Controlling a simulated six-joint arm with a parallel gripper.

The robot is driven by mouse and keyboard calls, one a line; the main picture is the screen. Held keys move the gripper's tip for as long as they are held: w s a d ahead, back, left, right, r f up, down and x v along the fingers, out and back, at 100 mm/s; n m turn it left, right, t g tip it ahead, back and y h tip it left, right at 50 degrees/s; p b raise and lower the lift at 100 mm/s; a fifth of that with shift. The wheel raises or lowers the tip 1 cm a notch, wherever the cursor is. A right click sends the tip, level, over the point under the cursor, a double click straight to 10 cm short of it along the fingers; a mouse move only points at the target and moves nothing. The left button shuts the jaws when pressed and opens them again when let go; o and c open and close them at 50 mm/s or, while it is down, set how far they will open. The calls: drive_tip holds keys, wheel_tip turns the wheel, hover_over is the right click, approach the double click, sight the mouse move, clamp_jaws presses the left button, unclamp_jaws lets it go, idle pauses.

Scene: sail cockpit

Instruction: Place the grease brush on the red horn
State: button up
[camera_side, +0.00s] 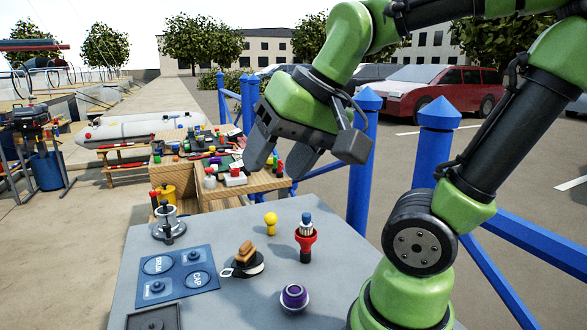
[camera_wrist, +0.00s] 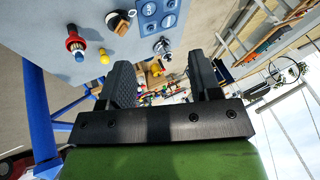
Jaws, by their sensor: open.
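The red horn (camera_side: 306,238) stands upright on the grey table, right of centre in the side view; it also shows at upper left in the wrist view (camera_wrist: 75,44). A small blue-topped piece (camera_side: 306,219) stands in its mouth; I cannot tell for sure what it is. A tan wooden, brush-like piece (camera_side: 245,251) lies on a black and white round fitting left of the horn. Which of these two is the grease brush is unclear. My gripper (camera_side: 281,168) is open and empty, well above and behind these things; its fingers show in the wrist view (camera_wrist: 160,72).
A yellow knob (camera_side: 270,220), a purple-topped cup (camera_side: 294,297), a blue panel (camera_side: 175,277) and a metal fitting (camera_side: 168,225) stand on the table. A cluttered wooden bench (camera_side: 240,188) is behind. Blue railing posts (camera_side: 362,160) rise along the right side.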

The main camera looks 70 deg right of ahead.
drive_tip(key=s+a+n+t+y, duration=0.1)
drive_tip(key=s+a+n, duration=0.2)
drive_tip(key=shift+f, duration=0.15)
